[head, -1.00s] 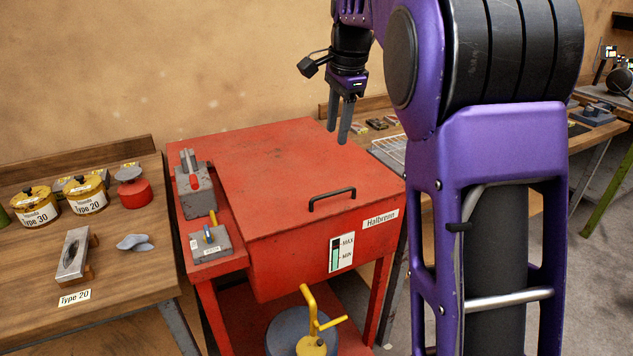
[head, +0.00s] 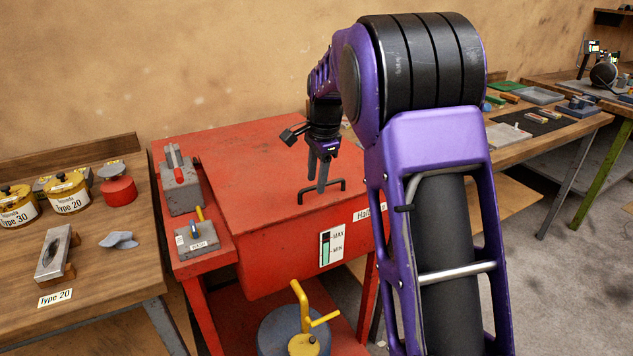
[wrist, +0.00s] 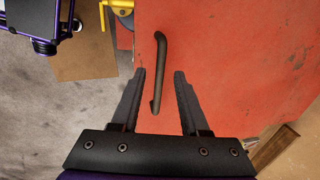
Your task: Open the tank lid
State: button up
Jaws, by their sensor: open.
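The tank (head: 275,255) is a red metal box on a red stand, labelled "Halbrenn" with a MAX/MIN level gauge. Its flat red lid (head: 240,165) lies closed on top. A dark bar handle (head: 318,203) is fixed near the lid's front edge. I cannot tell how high the fingers are above the lid.
Control boxes with levers (head: 182,180) sit on the tank's left ledge. A yellow-handled pump (head: 303,340) stands below the tank. Yellow cans (head: 68,192) and a metal block (head: 56,252) are on the left wooden bench. Another bench (head: 545,135) stands at right.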

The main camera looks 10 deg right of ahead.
jog(key=shift+f, duration=0.35)
grip_shut()
dwell(1.2)
